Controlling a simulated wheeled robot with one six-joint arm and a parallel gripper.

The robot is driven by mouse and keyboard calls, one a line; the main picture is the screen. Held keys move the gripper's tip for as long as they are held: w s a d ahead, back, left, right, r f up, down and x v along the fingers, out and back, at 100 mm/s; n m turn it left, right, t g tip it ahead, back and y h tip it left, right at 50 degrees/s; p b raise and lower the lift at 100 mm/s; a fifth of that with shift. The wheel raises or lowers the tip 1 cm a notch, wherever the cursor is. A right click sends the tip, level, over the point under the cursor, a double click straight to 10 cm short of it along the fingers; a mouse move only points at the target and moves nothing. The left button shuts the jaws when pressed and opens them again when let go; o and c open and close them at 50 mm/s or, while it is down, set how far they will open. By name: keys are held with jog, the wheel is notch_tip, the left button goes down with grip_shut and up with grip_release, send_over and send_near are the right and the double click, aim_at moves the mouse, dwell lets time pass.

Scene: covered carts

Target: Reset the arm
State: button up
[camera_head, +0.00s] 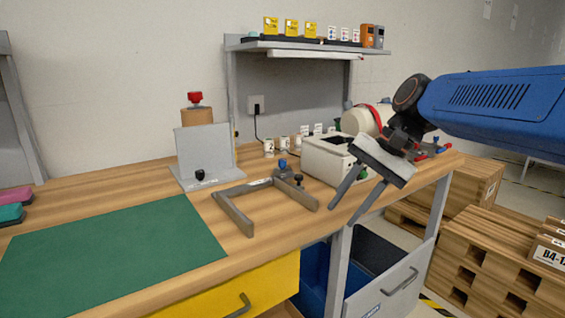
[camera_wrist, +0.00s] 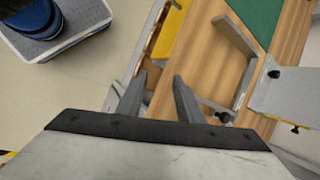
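My gripper (camera_head: 358,199) hangs from the arm at the right of the head view, in front of the workbench's right end. Its two grey fingers point down and to the left, and they stand apart with nothing between them. In the wrist view the open fingers (camera_wrist: 159,95) show over the bench's front edge. The blue arm link (camera_head: 495,100) reaches in from the right edge of the head view.
The wooden bench (camera_head: 130,182) carries a green mat (camera_head: 110,250), a grey U-shaped frame (camera_head: 235,213), an upright grey plate (camera_head: 205,152) and a white box (camera_head: 322,160). A yellow drawer (camera_head: 235,290) is below. Wooden pallets (camera_head: 490,245) stand at the right.

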jog(key=s+d+f+n+t+h, duration=0.4)
jog(key=s+d+f+n+h, duration=0.2)
jog(key=s+d+f, duration=0.9)
notch_tip(320, 180, down, 3)
jog(key=shift+s+n+t, duration=0.3)
jog(key=shift+s+n, duration=0.3)
